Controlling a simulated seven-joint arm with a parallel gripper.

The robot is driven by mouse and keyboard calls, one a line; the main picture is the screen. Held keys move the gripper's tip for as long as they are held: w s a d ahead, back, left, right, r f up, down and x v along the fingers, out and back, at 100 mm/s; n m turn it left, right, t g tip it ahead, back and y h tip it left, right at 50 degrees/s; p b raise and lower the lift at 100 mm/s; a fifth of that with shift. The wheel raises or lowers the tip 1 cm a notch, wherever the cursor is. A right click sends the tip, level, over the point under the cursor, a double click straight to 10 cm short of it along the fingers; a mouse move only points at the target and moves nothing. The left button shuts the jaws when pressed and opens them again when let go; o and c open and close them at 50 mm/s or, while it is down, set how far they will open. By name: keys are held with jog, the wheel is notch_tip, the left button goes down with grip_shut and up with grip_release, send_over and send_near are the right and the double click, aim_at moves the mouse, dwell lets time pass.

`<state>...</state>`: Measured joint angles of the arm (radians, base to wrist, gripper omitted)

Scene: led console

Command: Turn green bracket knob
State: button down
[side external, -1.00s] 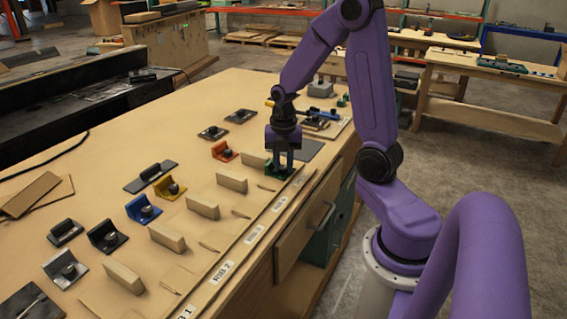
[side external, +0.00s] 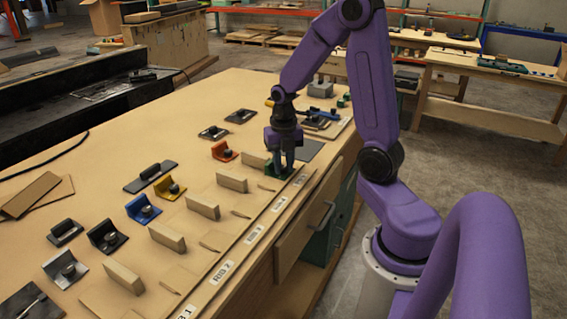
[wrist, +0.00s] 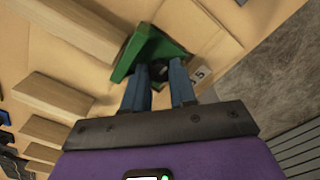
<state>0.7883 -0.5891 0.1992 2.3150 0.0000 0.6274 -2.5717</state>
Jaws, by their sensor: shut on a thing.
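The green bracket (side external: 271,170) sits on the bench near its right edge, under my gripper (side external: 281,170). In the wrist view the green bracket (wrist: 150,48) shows beyond my fingers, with its plate tilted in the picture. My two blue fingers (wrist: 160,75) point down at it and are shut on its dark knob (wrist: 157,72), which shows only in part between them. The rest of the knob is hidden by the fingers.
Wooden blocks (side external: 232,182) stand in a row along the bench. Orange (side external: 224,151), yellow (side external: 170,188) and blue (side external: 143,209) brackets lie to the left.

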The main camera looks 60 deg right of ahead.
aim_at(283, 168)
jog(key=c, duration=0.9)
grip_release()
jog(key=shift+r, duration=4)
